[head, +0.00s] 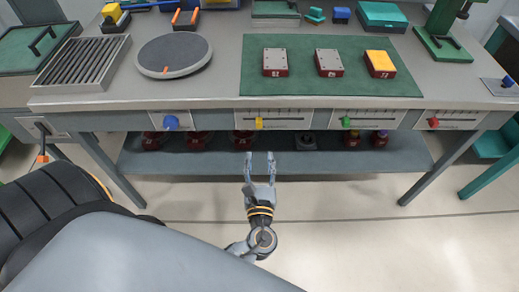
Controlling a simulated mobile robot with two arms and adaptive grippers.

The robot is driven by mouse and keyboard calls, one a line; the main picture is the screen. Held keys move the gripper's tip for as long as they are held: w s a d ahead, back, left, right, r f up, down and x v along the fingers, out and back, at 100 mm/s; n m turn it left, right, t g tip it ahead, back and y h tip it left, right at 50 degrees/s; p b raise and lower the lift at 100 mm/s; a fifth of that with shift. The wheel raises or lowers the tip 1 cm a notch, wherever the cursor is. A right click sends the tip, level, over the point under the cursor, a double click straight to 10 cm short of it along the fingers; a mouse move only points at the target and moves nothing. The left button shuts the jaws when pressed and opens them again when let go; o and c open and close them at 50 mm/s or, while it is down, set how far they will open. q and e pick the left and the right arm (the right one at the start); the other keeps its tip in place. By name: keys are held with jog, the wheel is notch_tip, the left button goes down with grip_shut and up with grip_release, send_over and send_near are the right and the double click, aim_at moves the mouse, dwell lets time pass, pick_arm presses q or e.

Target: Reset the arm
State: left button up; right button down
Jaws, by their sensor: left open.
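My left gripper (260,168) is open and empty. It hangs in front of the workbench, below the level of its top, with its fingers pointing toward the lower shelf. My left arm reaches in from the lower left of the head view. My right gripper is not in view.
The grey workbench (225,85) spans the view. Its green mat (345,86) bears two grey-topped blocks (274,62) (328,63) and a yellow-topped block (380,64). A round dark plate (174,54) and a slatted rack (82,63) lie left. The lower shelf (280,162) holds several dark red items.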

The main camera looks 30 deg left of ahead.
pick_arm(q)
jog(key=shift+s+d, duration=0.1)
jog(key=shift+s, duration=0.05)
dwell(0.4)
jog(key=s+f+n+g+h, duration=0.2)
jog(key=s+f+n+g, duration=0.15)
jog(key=f, duration=0.65)
jog(key=s+f+n+g+h, duration=0.25)
jog(key=s+f, duration=0.25)
jog(key=f, duration=0.6)
jog(key=s+f+n+g+h, duration=0.1)
jog(key=s+f+n+g, duration=0.25)
jog(key=f, duration=0.65)
jog(key=s+f+n+g+h, duration=0.1)
jog(key=s+f+n, duration=0.3)
jog(key=s+n, duration=0.2)
jog(key=s+f+n+g+h+p, duration=0.1)
jog(key=s+f+n, duration=0.3)
jog(key=s, duration=0.5)
jog(key=s+f+n+g+h, duration=0.1)
jog(key=s+f+n+g, duration=0.2)
jog(key=s+f+n, duration=0.2)
jog(key=s+n, duration=0.3)
jog(key=shift+a+h, duration=0.25)
jog(key=shift+h, duration=0.1)
